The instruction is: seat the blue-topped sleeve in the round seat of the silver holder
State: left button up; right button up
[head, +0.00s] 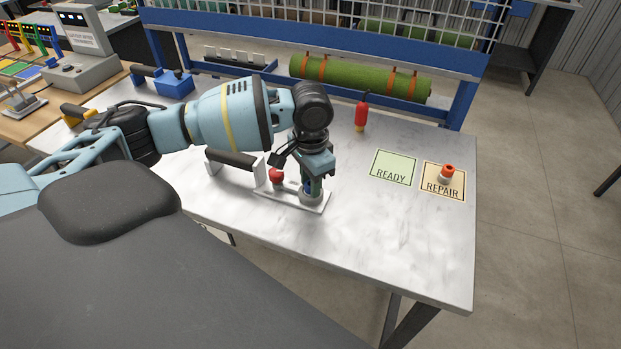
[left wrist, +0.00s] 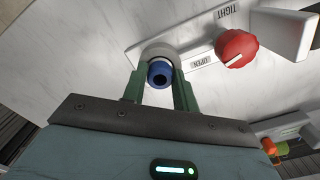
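The silver holder (head: 291,195) is a flat plate near the table's front edge, with a red knob (head: 276,175) on its left and the round grey seat (left wrist: 160,50) on its right. In the left wrist view the red knob (left wrist: 236,48) sits between the labels OPEN and TIGHT, its white mark on the OPEN side. The blue-topped sleeve (left wrist: 160,74) is upright between the green fingers of my left gripper (left wrist: 161,82), which appear closed on it. It lines up with the seat; its depth there is hidden. My left gripper (head: 313,183) points down over the seat. My right gripper is out of view.
A black-handled bar (head: 232,158) stands just left of the holder. A green READY square (head: 393,166) and a REPAIR square (head: 430,187) bearing a red-topped part (head: 447,172) lie right. A red bottle (head: 361,116) stands behind. The table's front right is clear.

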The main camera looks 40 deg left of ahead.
pick_arm(q)
jog(key=o, duration=0.3)
jog(key=shift+o, duration=0.2)
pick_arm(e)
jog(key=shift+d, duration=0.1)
pick_arm(q)
jog(key=shift+r, duration=0.2)
notch_tip(320, 180, up, 12)
jog(key=p, duration=0.1)
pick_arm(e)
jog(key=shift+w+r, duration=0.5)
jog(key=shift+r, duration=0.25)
pick_arm(q)
jog(key=shift+f, duration=0.15)
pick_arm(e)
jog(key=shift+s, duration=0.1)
